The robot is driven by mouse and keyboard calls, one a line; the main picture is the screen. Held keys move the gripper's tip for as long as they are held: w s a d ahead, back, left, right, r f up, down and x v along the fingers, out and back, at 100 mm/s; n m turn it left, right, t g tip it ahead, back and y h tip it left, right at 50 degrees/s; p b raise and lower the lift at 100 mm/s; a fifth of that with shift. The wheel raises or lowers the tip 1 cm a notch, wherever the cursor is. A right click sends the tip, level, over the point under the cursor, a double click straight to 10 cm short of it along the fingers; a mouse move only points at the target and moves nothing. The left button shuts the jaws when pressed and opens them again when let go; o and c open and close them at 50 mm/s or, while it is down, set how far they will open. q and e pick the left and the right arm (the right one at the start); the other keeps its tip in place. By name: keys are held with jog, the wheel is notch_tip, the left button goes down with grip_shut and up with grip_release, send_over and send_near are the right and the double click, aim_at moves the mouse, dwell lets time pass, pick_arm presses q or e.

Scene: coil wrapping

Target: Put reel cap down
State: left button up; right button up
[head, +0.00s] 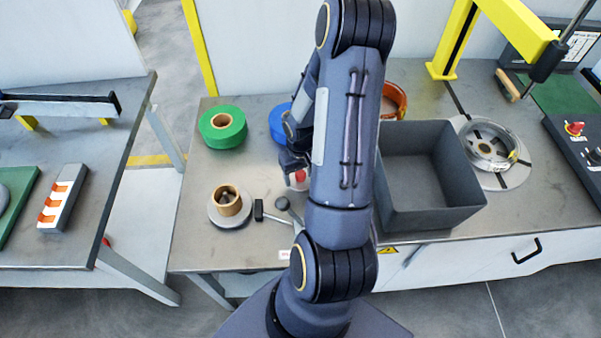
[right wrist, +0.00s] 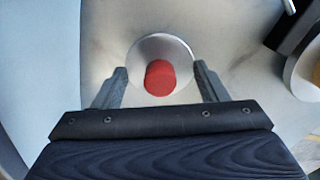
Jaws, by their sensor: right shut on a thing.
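The reel cap is a silver disc with a red knob (right wrist: 160,78), seen between the fingers in the right wrist view. In the head view only its red part (head: 300,176) shows clearly, beside my arm. My right gripper (head: 296,174) is shut on the cap, over the middle bench. In the right wrist view the fingers (right wrist: 162,84) stand at both sides of the disc. Height above the bench is hard to tell. My arm hides part of the bench. My left gripper is not in view.
On the bench (head: 215,170) are a green roll (head: 222,142), a blue roll (head: 279,122) partly hidden, a tan core on a grey disc (head: 228,218), and a dark tool (head: 272,215). A grey bin (head: 432,215) and a metal reel (head: 488,148) stand right of my arm.

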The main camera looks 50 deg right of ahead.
aim_at(301, 173)
jog(key=shift+f, duration=0.2)
jog(key=o, duration=1.1)
jog(key=shift+r, duration=0.1)
notch_tip(301, 173, up, 12)
jog(key=a+r+n+t, duration=0.1)
jog(key=a+r+t, duration=0.2)
jog(key=a+r, duration=0.65)
jog(key=s+a+r+n+t+y, duration=0.1)
jog(key=s+a, duration=0.1)
jog(key=a, duration=0.2)
jog(key=s+a+r+n+y, duration=0.1)
jog(key=s+a+r, duration=0.1)
jog(key=a, duration=0.3)
jog(key=s+a+r+t+y, duration=0.1)
jog(key=s+a, duration=0.2)
jog(key=a, duration=0.2)
jog(key=shift+r+n+t+y, duration=0.3)
jog(key=shift+r+n+y, duration=0.05)
jog(key=shift+n+y, duration=0.05)
